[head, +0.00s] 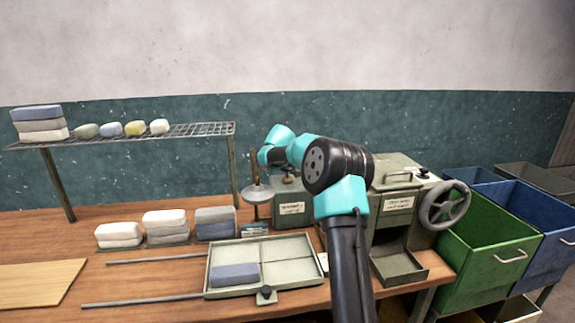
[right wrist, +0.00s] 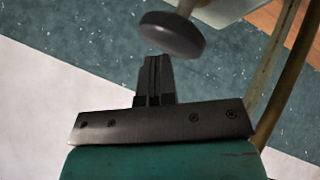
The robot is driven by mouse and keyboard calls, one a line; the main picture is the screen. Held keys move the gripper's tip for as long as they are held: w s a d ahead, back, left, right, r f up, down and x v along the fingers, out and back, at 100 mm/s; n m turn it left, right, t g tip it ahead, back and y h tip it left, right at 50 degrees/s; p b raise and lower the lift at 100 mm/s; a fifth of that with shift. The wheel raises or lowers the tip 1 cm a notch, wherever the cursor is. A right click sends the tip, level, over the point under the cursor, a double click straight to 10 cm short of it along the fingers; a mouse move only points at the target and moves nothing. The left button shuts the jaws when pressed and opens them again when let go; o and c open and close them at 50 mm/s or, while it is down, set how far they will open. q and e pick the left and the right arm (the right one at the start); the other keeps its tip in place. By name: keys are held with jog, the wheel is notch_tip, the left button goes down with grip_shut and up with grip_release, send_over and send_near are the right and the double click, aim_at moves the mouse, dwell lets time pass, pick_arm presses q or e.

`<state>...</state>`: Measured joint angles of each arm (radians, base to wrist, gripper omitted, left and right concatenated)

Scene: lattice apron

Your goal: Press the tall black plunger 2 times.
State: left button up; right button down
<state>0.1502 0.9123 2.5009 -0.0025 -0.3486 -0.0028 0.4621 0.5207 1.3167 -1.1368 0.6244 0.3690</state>
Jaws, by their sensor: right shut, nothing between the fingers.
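The plunger's round dark knob (right wrist: 172,35) sits on a pale shaft at the top of the right wrist view. In the head view I cannot make the plunger out clearly; my right arm covers much of that area. My right gripper (right wrist: 154,62) is shut and empty, its fingertips close to the knob's edge in the wrist view. I cannot tell whether they touch it. In the head view the gripper (head: 264,156) is small and dark, above the back of the bench. My left gripper is in neither view.
A labelled grey box (head: 291,213) and a pale disc stand (head: 257,194) stand below my right gripper. A press with a handwheel (head: 444,205) is to the right. A wire shelf (head: 200,130), soap stacks (head: 166,226) and a divided tray (head: 290,272) lie left and front.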

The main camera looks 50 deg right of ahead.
jog(key=shift+f, duration=0.95)
dwell(0.8)
jog(key=shift+r, duration=2.15)
jog(key=shift+r, duration=0.15)
jog(key=shift+r, duration=2.35)
